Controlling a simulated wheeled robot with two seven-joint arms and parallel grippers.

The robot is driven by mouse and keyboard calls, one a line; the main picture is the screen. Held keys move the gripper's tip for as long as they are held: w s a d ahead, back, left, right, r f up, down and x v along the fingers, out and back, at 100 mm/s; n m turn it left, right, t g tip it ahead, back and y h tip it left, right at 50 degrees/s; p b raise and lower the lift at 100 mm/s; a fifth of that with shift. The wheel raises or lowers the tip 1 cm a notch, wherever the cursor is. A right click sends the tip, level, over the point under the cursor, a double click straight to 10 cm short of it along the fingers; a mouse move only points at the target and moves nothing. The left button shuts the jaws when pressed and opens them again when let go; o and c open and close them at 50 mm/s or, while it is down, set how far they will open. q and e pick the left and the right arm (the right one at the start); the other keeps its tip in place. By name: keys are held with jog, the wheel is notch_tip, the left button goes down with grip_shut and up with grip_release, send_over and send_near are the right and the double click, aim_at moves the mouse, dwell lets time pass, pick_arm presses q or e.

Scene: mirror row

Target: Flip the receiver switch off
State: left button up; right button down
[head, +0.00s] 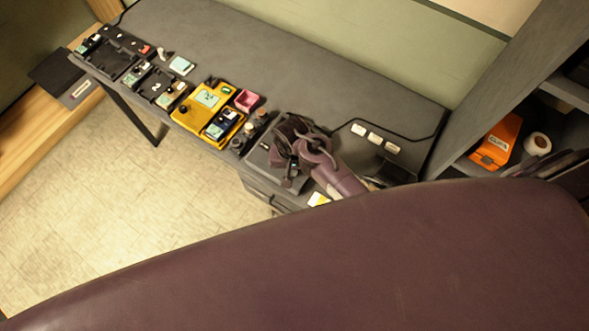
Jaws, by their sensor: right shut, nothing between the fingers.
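My right gripper (285,151) is shut and empty, low over a dark grey box (258,155) near the front edge of the bench. The box may be the receiver, but no label can be read. The gripper and its purple wrist cover much of the box, and I cannot make out a switch or its position. I cannot tell whether the fingers touch the box. My left gripper is out of view.
The grey bench (330,75) holds a yellow device (189,104), a pink tray (247,99) and several small dark devices on the left. Three white labels lie beside a black cable behind the gripper. An orange box (497,140) and white roll (537,143) sit on a right shelf.

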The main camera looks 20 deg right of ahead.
notch_tip(320, 180, up, 2)
jog(key=shift+r+p, duration=0.25)
jog(key=shift+p, duration=0.95)
jog(key=shift+r, duration=2.2)
jog(key=shift+f, duration=0.1)
